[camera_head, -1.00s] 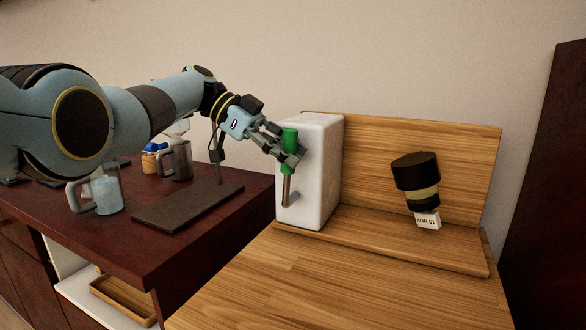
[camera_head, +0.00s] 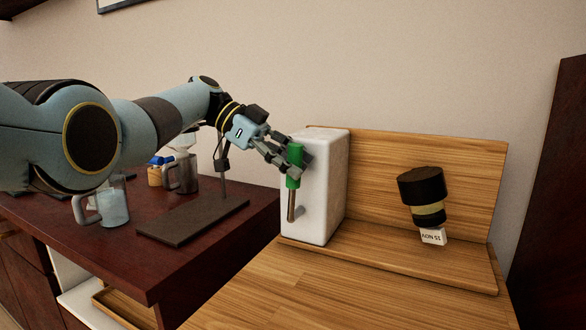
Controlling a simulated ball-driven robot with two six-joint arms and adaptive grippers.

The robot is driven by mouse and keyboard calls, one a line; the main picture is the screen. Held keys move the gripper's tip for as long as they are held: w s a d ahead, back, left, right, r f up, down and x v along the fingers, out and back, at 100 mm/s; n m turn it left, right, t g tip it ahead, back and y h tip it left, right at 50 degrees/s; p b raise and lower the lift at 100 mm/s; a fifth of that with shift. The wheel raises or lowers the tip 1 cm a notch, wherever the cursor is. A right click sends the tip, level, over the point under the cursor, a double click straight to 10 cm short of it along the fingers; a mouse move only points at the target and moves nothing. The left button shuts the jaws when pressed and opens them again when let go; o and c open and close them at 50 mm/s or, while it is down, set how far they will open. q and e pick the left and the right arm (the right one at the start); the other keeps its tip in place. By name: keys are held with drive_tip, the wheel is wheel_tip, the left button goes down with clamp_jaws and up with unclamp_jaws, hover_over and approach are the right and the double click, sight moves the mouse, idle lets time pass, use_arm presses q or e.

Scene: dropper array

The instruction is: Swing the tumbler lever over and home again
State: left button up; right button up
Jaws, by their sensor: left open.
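The tumbler lever (camera_head: 292,205) has a green grip at its top and a metal rod below. It stands nearly upright, leaning slightly, at the front of a white box (camera_head: 333,185). My left gripper (camera_head: 291,168) is at the green grip, with its fingers open on both sides of it. The fingers partly cover the grip, and I cannot tell whether they touch it. A short peg shows beside the rod's lower end. My right gripper is not in view.
The box stands on a wooden stand (camera_head: 400,262) with a back panel. A dark cylinder with a yellow band (camera_head: 422,190) tilts above a white tag at right. Glass mugs (camera_head: 110,205) and a dark plate stand (camera_head: 190,222) are on the dark counter at left.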

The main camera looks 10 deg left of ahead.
use_arm(q)
wheel_tip(320, 180, up, 9)
drive_tip(key=shift+f, duration=0.1)
drive_tip(key=shift+c, duration=0.4)
